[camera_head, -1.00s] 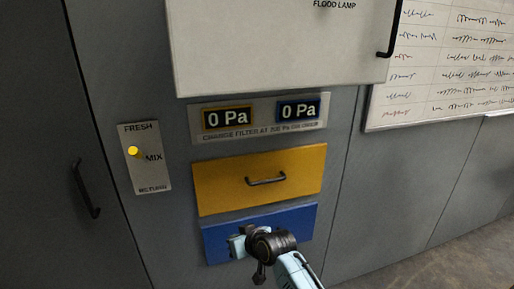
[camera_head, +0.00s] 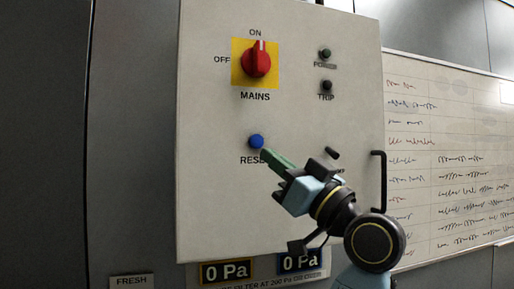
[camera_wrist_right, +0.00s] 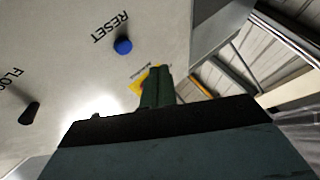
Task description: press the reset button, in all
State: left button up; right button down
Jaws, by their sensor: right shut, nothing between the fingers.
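The blue round reset button (camera_head: 256,141) sits on the pale control panel (camera_head: 215,180), above the label RESET, which my gripper partly covers. My right gripper (camera_head: 266,153) is shut and empty, its green fingertips just below and right of the button in the head view. In the right wrist view the button (camera_wrist_right: 123,46) shows clear to the left of the shut green fingers (camera_wrist_right: 158,70). I cannot tell from the head view whether the tips touch the panel. My left gripper is out of view.
The red mains switch (camera_head: 256,61) is above the button, its pointer near ON. Black POWER (camera_head: 325,54) and TRIP (camera_head: 326,86) fittings are at upper right. A black panel handle (camera_head: 378,190) is beside my right arm. Pressure displays (camera_head: 226,272) are below.

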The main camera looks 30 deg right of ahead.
jog(key=s+r, duration=0.2)
jog(key=shift+d+r+t, duration=0.2)
jog(key=shift+r+t, duration=0.15)
jog(key=shift+t, duration=0.05)
jog(key=shift+w, duration=0.15)
send_near(253, 136)
jog(key=shift+s+a+r+b+x, duration=0.1)
jog(key=shift+x, duration=0.75)
jog(key=shift+s+a+r+b+x, duration=0.1)
jog(key=shift+s+r+b+x, duration=0.05)
jog(key=shift+x, duration=0.7)
jog(key=shift+s+a+r+b+x, duration=0.1)
jog(key=shift+x, duration=0.75)
jog(key=shift+w+n, duration=0.25)
jog(key=shift+n, duration=0.05)
jog(key=shift+w+d, duration=0.1)
jog(key=shift+w, duration=0.1)
jog(key=shift+w+d, duration=0.1)
jog(key=shift+w, duration=0.4)
dwell(0.4)
jog(key=shift+s+a+b, duration=0.2)
jog(key=shift+s+b, duration=0.15)
jog(key=shift+s, duration=0.55)
